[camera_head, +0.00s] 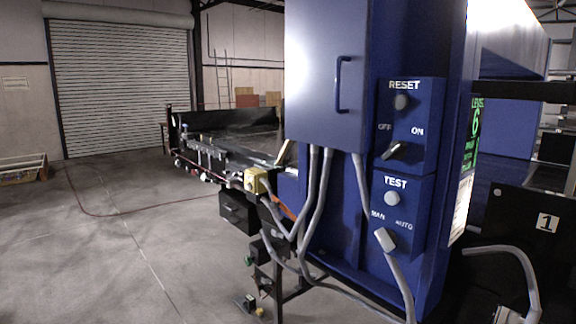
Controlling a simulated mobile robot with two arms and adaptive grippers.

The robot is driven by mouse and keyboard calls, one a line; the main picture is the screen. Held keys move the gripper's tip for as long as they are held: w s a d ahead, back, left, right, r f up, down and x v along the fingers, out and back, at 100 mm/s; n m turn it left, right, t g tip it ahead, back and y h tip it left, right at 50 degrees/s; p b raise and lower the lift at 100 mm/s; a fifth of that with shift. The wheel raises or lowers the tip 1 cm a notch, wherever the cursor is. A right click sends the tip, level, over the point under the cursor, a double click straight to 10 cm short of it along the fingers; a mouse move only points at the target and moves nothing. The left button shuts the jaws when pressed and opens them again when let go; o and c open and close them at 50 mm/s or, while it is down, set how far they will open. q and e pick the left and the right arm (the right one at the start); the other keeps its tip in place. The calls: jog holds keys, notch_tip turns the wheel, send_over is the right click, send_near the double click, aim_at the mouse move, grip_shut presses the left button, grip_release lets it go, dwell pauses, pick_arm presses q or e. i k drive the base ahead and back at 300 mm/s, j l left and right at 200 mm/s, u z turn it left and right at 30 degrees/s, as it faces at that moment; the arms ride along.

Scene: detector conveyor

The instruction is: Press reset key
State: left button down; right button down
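The reset key (401,102) is a round grey button under the white word RESET, near the top of a blue control panel (424,120). Below it on the same panel is a switch lever (394,150) between OFF and ON, tilted up toward the right. A lower blue panel has a round light grey TEST button (392,198) and a MAN/AUTO switch (385,239). Nothing covers the reset key. Neither of my grippers is in view.
A blue cabinet (325,70) with a handle juts out left of the panel. Grey cables (318,200) hang below it. A dark conveyor (240,140) runs behind at left. Black machinery marked 1 (520,225) stands at right. The floor (120,250) at left is open.

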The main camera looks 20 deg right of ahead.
aim_at(401, 102)
jog(key=z, duration=1.25)
